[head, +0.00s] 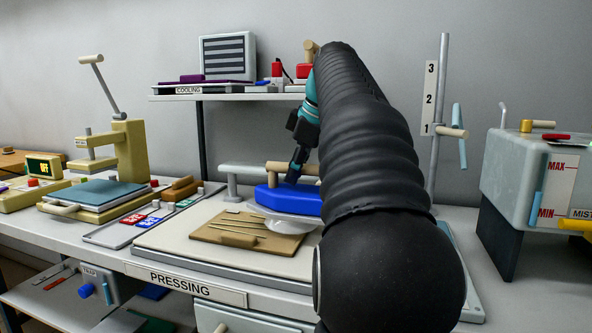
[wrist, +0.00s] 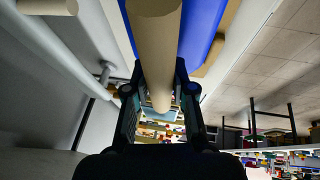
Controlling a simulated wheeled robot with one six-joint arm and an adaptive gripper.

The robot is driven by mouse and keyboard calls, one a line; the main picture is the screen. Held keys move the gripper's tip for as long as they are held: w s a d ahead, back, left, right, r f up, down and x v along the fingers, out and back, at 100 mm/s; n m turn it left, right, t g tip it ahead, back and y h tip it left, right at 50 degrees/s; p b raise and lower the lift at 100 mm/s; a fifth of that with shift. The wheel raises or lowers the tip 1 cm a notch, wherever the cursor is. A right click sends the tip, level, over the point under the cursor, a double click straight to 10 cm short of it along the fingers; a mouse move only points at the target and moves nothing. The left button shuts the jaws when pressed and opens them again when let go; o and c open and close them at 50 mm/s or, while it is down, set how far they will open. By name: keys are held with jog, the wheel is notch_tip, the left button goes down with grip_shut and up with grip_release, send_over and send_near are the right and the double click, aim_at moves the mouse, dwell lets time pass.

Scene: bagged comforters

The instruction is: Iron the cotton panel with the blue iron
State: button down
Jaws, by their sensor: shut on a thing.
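The blue iron (head: 290,199) is at the back right of the pressing board, with a pale plate under its blue body and a tan handle on top. My gripper (head: 295,172) is shut on the handle from above. In the wrist view the tan handle (wrist: 155,45) lies between the fingers of my gripper (wrist: 158,95), with the blue body (wrist: 203,20) behind it. A tan panel (head: 225,232), seemingly the cotton one, lies flat with several raised creases. The iron overlaps its back right part; I cannot tell if they touch. My arm hides the board's right side.
The pale pressing board (head: 165,240) bears the panel. A grey horizontal arm (head: 243,169) stands behind the iron. A tray of coloured tabs (head: 140,216) and a small press (head: 100,190) are left. A cooling shelf (head: 225,97) hangs above; a grey mist tank (head: 530,175) stands right.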

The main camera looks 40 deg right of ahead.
aim_at(296, 189)
jog(key=shift+f+b, duration=1.45)
jog(key=shift+f, duration=0.45)
jog(key=shift+f+b, duration=0.35)
jog(key=shift+f, duration=0.15)
jog(key=shift+a, duration=0.1)
jog(key=shift+w+a+p, duration=0.6)
jog(key=shift+w+a, duration=0.4)
jog(key=shift+w, duration=0.3)
jog(key=shift+w+a+p, duration=0.6)
jog(key=shift+w+a, duration=0.35)
jog(key=shift+w, duration=0.3)
jog(key=shift+s+d, duration=0.1)
jog(key=shift+s+d+r, duration=0.1)
jog(key=shift+s+d, duration=0.85)
jog(key=shift+s, duration=0.3)
jog(key=shift+s+d, duration=0.95)
jog(key=shift+s, duration=0.3)
jog(key=shift+w, duration=0.1)
